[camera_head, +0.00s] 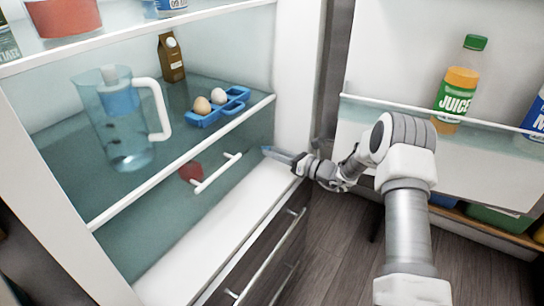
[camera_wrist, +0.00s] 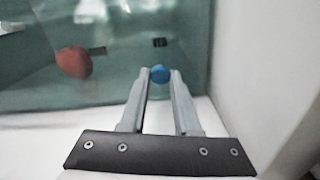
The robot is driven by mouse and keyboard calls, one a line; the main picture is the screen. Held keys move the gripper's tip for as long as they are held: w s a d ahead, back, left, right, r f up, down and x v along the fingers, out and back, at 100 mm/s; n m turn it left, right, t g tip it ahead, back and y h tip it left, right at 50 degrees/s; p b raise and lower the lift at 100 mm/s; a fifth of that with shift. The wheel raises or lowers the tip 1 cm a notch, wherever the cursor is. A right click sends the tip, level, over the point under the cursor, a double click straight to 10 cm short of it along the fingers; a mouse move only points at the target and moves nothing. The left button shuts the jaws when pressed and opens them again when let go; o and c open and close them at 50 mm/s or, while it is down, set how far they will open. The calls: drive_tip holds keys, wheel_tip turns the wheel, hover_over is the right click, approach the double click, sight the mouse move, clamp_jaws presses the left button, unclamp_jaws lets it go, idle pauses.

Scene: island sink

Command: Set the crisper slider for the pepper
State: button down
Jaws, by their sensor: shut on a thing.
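My gripper (camera_head: 283,157) reaches into the fridge at the right end of the crisper drawer. In the wrist view, my gripper's two fingers (camera_wrist: 160,80) are closed on a small round blue knob (camera_wrist: 160,71), which looks like the crisper slider. The head view shows only a bit of blue at the fingertips. A red pepper (camera_head: 190,171) is seen through the teal glass of the crisper drawer, behind its white bar handle (camera_head: 217,173). It also shows in the wrist view (camera_wrist: 73,62), left of my fingers. Small dark labels (camera_wrist: 97,50) show on the glass; their marks are unreadable.
A jug (camera_head: 122,130), a brown carton (camera_head: 171,58) and a blue egg holder (camera_head: 217,107) stand on the shelf above. The open door at right holds a juice bottle (camera_head: 459,85). A white wall (camera_wrist: 255,70) stands close to the right of my gripper.

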drive_tip(key=shift+w+d, duration=0.15)
drive_tip(key=c, duration=0.6)
unclamp_jaws()
drive_tip(key=p+v, duration=0.2)
drive_tip(key=v, duration=1.5)
drive_tip(key=shift+s+p, duration=0.25)
drive_tip(key=shift+p, duration=0.1)
drive_tip(key=shift+d, duration=0.1)
